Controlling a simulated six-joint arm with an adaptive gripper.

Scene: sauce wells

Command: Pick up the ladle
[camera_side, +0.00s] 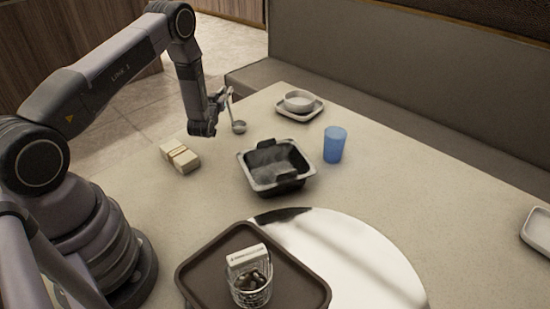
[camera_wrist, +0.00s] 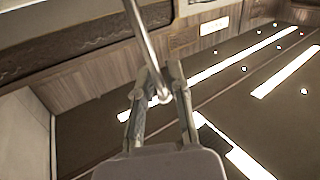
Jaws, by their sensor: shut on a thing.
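The ladle (camera_side: 239,127) is a small metal bowl on a thin upright handle, at the far left of the table in the side view. My gripper (camera_side: 225,95) is beside the upper part of the handle and shut on it. In the wrist view the ladle's metal handle (camera_wrist: 147,45) runs from the top edge down between the two fingers of my gripper (camera_wrist: 160,82). The bowl is out of the wrist view. I cannot tell whether the bowl touches the table.
A black square pan (camera_side: 252,176) and a blue cup (camera_side: 335,145) stand nearby. Cream blocks (camera_side: 180,156) lie to the left.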

